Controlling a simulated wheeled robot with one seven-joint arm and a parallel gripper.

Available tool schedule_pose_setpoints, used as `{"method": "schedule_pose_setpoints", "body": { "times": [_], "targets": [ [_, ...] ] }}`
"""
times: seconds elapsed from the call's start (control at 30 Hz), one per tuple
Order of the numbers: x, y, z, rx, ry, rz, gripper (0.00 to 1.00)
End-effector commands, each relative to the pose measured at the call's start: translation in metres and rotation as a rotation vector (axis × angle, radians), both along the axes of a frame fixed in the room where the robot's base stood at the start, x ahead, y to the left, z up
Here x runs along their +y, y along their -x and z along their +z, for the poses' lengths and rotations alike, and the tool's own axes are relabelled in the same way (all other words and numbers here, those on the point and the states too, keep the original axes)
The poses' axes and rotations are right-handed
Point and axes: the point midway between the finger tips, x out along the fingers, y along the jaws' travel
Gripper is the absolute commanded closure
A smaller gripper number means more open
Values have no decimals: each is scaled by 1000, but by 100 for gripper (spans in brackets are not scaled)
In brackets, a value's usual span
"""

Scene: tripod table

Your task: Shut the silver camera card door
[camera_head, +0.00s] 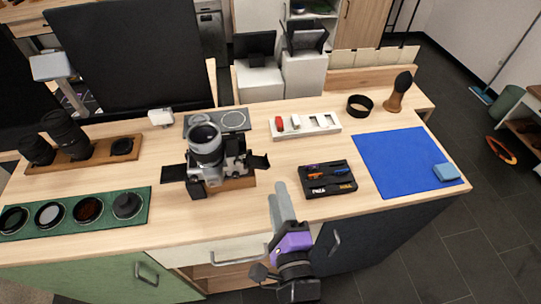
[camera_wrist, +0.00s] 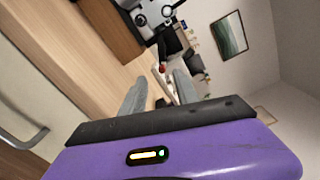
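The silver camera (camera_head: 236,166) sits on a small wooden stand on the table, its large lens facing up and towards the back. Black flaps stick out on its left (camera_head: 174,173) and right (camera_head: 260,162); I cannot tell for certain which is the card door. In the wrist view the camera (camera_wrist: 152,14) is partly cut off at the top, with a dark part hanging beside it. My gripper (camera_head: 281,188) is by the table's front edge, to the right of and nearer than the camera. In the wrist view its fingers (camera_wrist: 160,82) are apart, with nothing held between them.
A black tray (camera_head: 327,190) with small coloured items lies right of my gripper. A white card holder (camera_head: 305,134) is behind it, and a blue mat (camera_head: 398,160) lies farther right. A green filter tray (camera_head: 75,226) and a wooden lens rack (camera_head: 85,164) stand left.

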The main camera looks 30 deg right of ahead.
Motion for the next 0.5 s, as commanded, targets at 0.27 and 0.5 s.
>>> {"method": "schedule_pose_setpoints", "body": {
  "times": [0.27, 0.5],
  "targets": [
    [-13, -33, 6, -65, -112, -13, 63],
    [-24, -65, 7, -63, -110, -14, 63]
  ]
}}
